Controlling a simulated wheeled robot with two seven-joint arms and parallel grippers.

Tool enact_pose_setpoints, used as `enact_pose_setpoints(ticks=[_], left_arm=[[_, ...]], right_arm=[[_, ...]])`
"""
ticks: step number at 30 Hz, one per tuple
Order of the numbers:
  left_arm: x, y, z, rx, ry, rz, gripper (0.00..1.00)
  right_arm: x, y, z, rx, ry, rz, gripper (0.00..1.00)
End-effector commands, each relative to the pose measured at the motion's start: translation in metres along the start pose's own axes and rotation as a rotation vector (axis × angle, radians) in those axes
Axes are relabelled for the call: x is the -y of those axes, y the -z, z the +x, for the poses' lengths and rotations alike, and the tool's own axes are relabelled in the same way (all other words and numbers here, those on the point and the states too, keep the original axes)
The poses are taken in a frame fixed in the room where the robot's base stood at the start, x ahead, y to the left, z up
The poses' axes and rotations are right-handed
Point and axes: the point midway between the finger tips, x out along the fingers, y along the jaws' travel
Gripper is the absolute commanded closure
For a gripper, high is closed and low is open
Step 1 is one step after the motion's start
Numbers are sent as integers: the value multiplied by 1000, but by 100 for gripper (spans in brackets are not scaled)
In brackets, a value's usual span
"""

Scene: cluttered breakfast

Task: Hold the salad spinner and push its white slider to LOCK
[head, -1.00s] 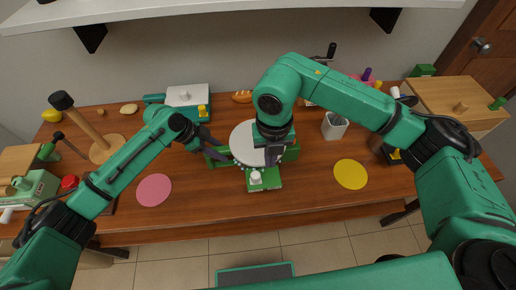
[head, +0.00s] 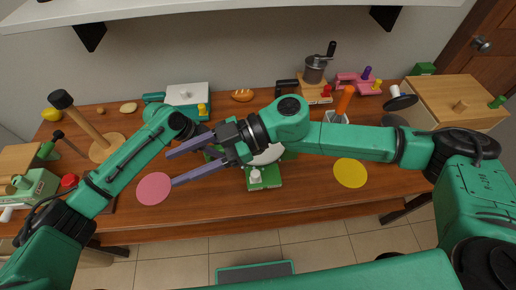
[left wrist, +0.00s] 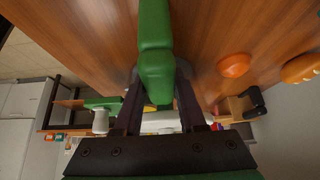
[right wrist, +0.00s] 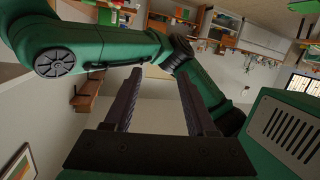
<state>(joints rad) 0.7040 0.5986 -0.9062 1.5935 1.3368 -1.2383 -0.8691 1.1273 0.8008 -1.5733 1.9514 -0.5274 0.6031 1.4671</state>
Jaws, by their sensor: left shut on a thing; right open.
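The salad spinner has a green base and a round white top (head: 268,157), mid-table in the head view. Its green front tongue (head: 269,183) carries the white slider (head: 255,175). My right gripper (head: 172,169) is open and empty, fingers pointing left above the table, left of the spinner; its wrist hides part of the white top. My left gripper (left wrist: 158,78) is shut on a green part of the spinner (left wrist: 155,28). In the head view its fingers are mostly hidden behind the right gripper. What appears to be the slider (left wrist: 100,121) also shows in the left wrist view.
A pink disc (head: 154,189) and a yellow disc (head: 350,173) lie on either side of the spinner. Behind stand a white-topped teal scale (head: 187,96), bread (head: 242,96) and a grinder (head: 314,70). A wooden post (head: 88,122) stands left. The front table strip is clear.

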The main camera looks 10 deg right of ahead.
Motion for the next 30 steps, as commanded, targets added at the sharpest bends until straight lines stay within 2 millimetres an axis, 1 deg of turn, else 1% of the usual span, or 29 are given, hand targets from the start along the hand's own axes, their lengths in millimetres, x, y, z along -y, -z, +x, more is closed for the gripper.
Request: enact_pose_setpoints(ticks=[1,2,3,5,6,8,9,11,12,14,15,17,18,20,21,23,24,27,30], left_arm=[[-1,0,0,1,-2,0,100],[-1,0,0,1,-2,0,100],[-1,0,0,1,-2,0,100],[-1,0,0,1,-2,0,100],[-1,0,0,1,-2,0,100],[-1,0,0,1,-2,1,100],[-1,0,0,1,-2,1,100],[-1,0,0,1,-2,1,100],[-1,0,0,1,-2,1,100],[-1,0,0,1,-2,1,100],[-1,0,0,1,-2,1,100],[0,0,0,1,-2,1,100],[0,0,0,1,-2,0,100],[0,0,0,1,-1,0,100],[0,0,0,1,-1,0,100],[0,-1,0,1,-1,0,100],[0,-1,0,1,-1,0,100],[0,-1,1,1,-1,0,100],[0,-1,0,1,-1,0,100]], right_arm=[[-22,-7,-4,-40,-110,201,44],[-36,-16,-8,-59,-181,336,44],[-54,-32,-15,-74,-276,513,44],[-75,-60,-26,-79,-403,732,44],[-93,-73,-36,-76,-493,821,44],[-126,-81,-55,-66,-626,875,44],[-147,-84,-68,-56,-711,893,44],[-176,-88,-92,-30,-842,928,44],[-194,-92,-109,-4,-934,961,44],[-216,-97,-138,58,-1076,1025,44],[-224,-102,-157,114,-1159,1081,44],[-226,-106,-180,218,-1257,1171,44],[-222,-107,-193,301,-1303,1234,44],[-208,-105,-206,442,-1337,1330,44],[-195,-101,-212,542,-1337,1388,44],[-173,-92,-217,688,-1311,1459,44],[-159,-85,-220,776,-1284,1494,44],[-132,-70,-224,942,-1211,1544,44],[-120,-63,-225,1013,-1171,1559,44]])
